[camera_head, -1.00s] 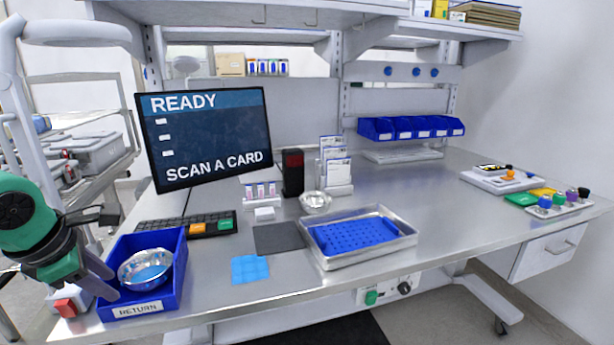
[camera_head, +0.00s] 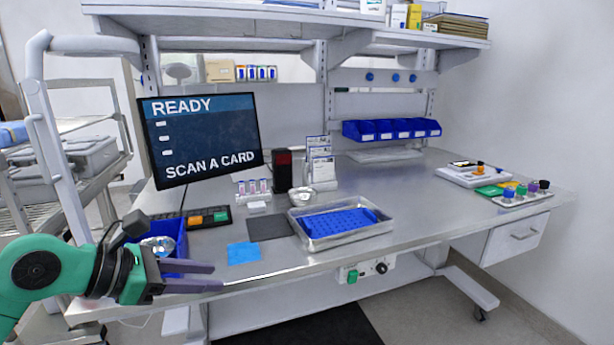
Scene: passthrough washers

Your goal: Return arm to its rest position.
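My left arm is green and comes in from the left. Its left gripper (camera_head: 217,277) has two dark grey fingers pointing right, with a gap between them. It is open, and nothing shows between the fingers. In the picture it is in front of the blue return bin (camera_head: 173,228) and near the table's front edge. A silver bowl (camera_head: 160,243) sits in the bin, partly hidden by the gripper, as is most of the bin's front. My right gripper is not in view.
A metal tray with a blue perforated insert (camera_head: 342,222) sits mid-table, beside a grey mat (camera_head: 271,227) and blue cloth (camera_head: 243,253). The monitor (camera_head: 202,140) reads "READY, SCAN A CARD". A keyboard (camera_head: 205,218) lies below it. The table's right middle is clear.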

